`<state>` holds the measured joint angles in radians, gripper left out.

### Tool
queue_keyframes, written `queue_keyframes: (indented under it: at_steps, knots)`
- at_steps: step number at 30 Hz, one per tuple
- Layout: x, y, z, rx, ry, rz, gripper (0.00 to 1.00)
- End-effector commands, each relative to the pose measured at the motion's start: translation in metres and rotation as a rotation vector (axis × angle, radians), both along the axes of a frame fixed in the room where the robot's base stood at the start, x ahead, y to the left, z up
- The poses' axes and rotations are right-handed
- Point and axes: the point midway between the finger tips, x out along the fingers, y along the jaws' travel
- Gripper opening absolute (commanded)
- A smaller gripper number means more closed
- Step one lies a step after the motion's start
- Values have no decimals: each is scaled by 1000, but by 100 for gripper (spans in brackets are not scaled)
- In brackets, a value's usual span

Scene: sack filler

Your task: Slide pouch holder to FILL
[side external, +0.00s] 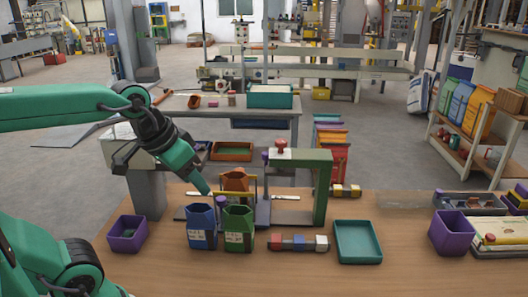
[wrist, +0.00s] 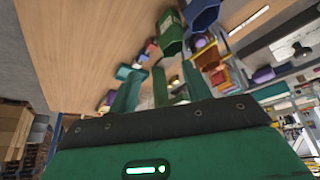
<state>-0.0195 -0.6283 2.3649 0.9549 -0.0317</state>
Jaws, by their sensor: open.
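An orange-brown pouch (side external: 235,181) stands in what looks like the pouch holder, a yellow-edged frame (side external: 262,188) on the filler, left of the green arch (side external: 322,185) with a red knob (side external: 281,146). The pouch also shows in the wrist view (wrist: 207,58). I cannot read any FILL mark.
A purple bin (side external: 127,233) stands at left, a second purple bin (side external: 452,233) at right. A teal tray (side external: 340,241) and a row of small blocks (side external: 298,243) lie right of the pouches. The table front is clear.

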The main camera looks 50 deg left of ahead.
Motion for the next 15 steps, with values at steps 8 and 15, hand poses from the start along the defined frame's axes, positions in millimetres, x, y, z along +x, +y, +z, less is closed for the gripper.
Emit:
queue_keyframes:
  at_steps: [8,15]
  knots:
    - [52,11,31,-24,72,83,49]
    - [101,24,49,-45,132,158,49]
